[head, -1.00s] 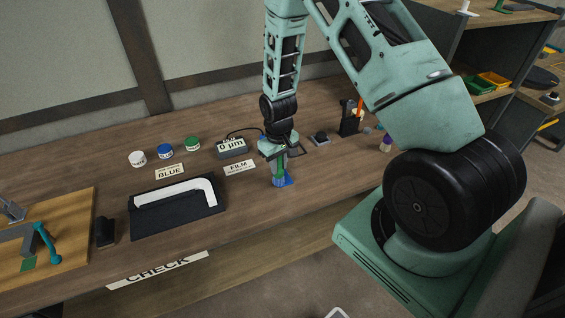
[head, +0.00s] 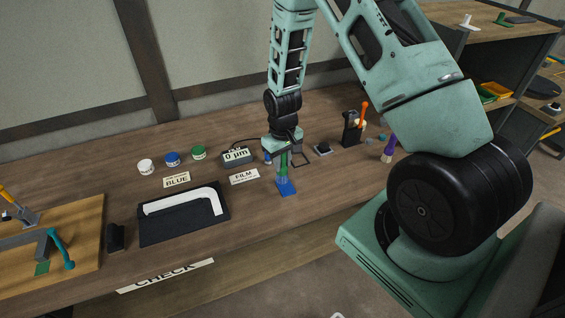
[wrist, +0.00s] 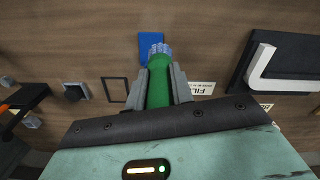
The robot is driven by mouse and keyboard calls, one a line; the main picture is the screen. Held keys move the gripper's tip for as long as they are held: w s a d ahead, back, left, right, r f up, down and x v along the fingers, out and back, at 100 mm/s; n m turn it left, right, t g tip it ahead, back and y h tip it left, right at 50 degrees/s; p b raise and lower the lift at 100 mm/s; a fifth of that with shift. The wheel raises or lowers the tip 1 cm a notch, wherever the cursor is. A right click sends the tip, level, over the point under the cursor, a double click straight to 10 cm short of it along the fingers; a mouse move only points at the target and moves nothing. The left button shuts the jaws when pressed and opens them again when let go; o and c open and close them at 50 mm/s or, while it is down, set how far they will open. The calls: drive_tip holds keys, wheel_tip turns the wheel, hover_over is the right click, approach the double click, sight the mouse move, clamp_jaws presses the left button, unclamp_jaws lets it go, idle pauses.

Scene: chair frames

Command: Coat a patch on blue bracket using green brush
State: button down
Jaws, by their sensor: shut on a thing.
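My gripper (wrist: 160,88) is shut on the green brush (wrist: 158,90), which points away from the wrist. It also shows in the head view, the gripper (head: 283,158) above the table with the green brush (head: 284,169) pointing down. The brush's bristles (wrist: 160,51) look bluish. The blue bracket (head: 287,189) lies on the table just below the bristles; in the wrist view the bracket (wrist: 149,38) is partly hidden behind them. I cannot tell whether the bristles touch it. No coated patch can be made out.
White, blue (head: 172,159) and green paint pots stand at the back left, behind a BLUE label (head: 176,180). A film gauge (head: 236,156) reads 0 µm. A black tray (head: 150,232) with a white bracket lies left. A holder (head: 352,130) and purple brush (head: 388,149) stand right.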

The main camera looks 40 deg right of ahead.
drive_tip(key=shift+r, duration=0.15)
drive_tip(key=shift+r+p, duration=0.95)
drive_tip(key=shift+r, duration=0.45)
